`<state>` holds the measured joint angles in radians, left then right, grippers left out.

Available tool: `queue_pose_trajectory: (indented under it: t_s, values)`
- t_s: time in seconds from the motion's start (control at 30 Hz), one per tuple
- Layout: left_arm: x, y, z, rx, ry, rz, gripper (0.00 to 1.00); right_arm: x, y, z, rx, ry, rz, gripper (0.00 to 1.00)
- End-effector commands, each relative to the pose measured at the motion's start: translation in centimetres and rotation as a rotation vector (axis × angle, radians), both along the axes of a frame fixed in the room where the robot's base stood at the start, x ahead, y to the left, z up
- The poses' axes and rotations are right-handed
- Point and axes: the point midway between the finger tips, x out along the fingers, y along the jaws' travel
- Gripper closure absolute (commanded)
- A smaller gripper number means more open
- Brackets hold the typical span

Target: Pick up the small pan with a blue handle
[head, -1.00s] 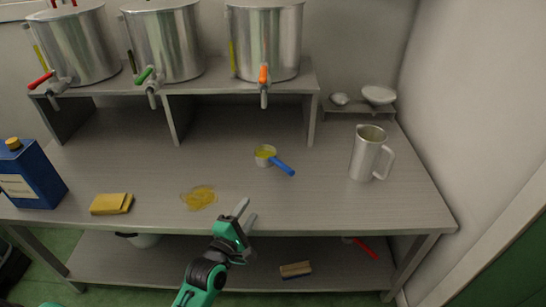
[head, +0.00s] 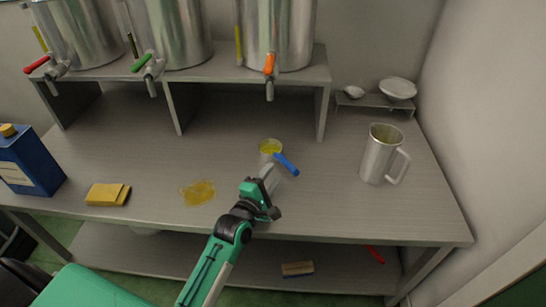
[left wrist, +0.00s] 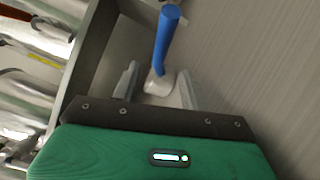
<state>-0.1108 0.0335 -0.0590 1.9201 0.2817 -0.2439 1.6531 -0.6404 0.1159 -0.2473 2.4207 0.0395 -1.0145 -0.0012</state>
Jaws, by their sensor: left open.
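The small pan (head: 269,147) is a little pale cup with yellow inside, standing on the metal table. Its blue handle (head: 287,164) points to the right and toward me. My left gripper (head: 268,178) is open just in front of the pan, close to the handle. In the left wrist view, the pan (left wrist: 158,84) and its blue handle (left wrist: 166,40) show between the two open fingers (left wrist: 158,90); I cannot tell whether the fingers touch it. My right gripper is not in view.
Steel drums with coloured taps stand on the shelf (head: 180,75) behind. A metal jug (head: 380,155) is at right; a yellow sponge (head: 107,194), a blue can (head: 28,163) and an oil puddle (head: 198,192) are at left. Table around the pan is mostly clear.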

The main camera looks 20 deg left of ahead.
Motion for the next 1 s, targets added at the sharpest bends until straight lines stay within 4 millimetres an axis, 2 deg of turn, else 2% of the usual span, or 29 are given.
queue_pose_trajectory:
  t_s: [0.1, 0.43, 0.7, 1.0]
  values:
    - [1.7, -0.2, -0.1, -0.001, 0.000, -0.001, 0.56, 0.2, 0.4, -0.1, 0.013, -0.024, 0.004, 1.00]
    - [3.8, -0.6, 0.0, -0.001, -0.001, -0.001, 0.56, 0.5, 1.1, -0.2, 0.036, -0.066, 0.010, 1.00]
    - [7.2, -1.2, 0.0, -0.001, -0.001, -0.001, 0.56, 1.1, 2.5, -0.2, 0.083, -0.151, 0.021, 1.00]
    - [7.9, -1.3, 0.1, 0.000, 0.000, 0.000, 0.56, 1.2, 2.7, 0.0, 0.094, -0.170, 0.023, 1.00]
